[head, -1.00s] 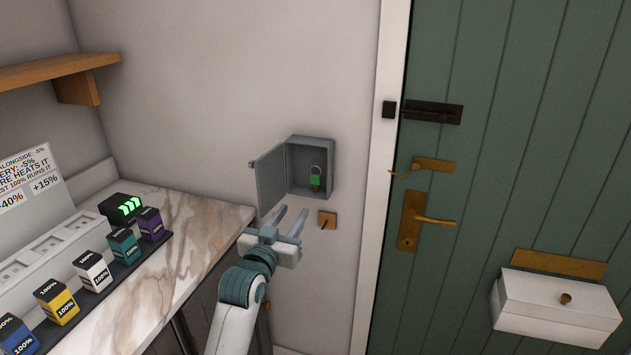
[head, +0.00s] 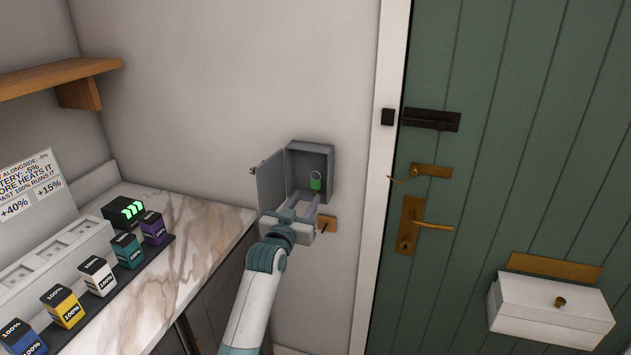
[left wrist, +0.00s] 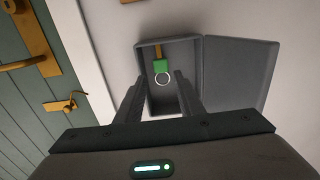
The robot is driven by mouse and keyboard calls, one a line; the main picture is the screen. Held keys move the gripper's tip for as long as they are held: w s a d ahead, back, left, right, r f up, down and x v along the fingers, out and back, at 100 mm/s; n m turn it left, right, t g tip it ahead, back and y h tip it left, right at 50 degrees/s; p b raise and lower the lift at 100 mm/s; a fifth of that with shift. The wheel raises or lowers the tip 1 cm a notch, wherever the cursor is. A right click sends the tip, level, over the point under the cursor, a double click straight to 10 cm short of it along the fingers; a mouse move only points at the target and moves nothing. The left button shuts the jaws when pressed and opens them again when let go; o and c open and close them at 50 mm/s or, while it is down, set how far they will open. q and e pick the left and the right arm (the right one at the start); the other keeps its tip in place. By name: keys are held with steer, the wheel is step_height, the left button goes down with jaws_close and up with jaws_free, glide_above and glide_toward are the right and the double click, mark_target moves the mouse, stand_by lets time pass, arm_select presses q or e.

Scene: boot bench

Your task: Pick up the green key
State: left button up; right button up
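The green key (head: 316,184) hangs in the open grey wall box (head: 328,170), with a ring at its upper end in the head view. My left gripper (head: 306,197) is open at the front of the box, just below the key. In the left wrist view the green key (left wrist: 161,67) and its ring lie ahead of and between the two spread fingers (left wrist: 156,88). I cannot tell whether the fingers touch anything. The key's lower part is partly hidden in the head view. My right gripper is not in view.
The box's door (head: 271,181) stands open to the left, close to my gripper. A small wooden plate with a hook (head: 327,224) is just right of the gripper. A marble counter (head: 200,225) with several coloured blocks is at the left; a green door (head: 520,130) is at the right.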

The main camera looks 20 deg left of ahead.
mark_target(315, 186)
arm_select(q)
steer(key=shift+w, duration=1.3)
steer(key=shift+w+p, duration=0.1)
steer(key=shift+p, duration=0.25)
steer(key=shift+w+r+p, duration=0.1)
steer(key=shift+w+p, duration=0.3)
steer(key=shift+w, duration=0.1)
steer(key=shift+w+p, duration=0.6)
steer(key=shift+w, duration=0.65)
steer(key=shift+w+f, duration=0.2)
steer(key=shift+w, duration=0.6)
steer(key=c, duration=0.8)
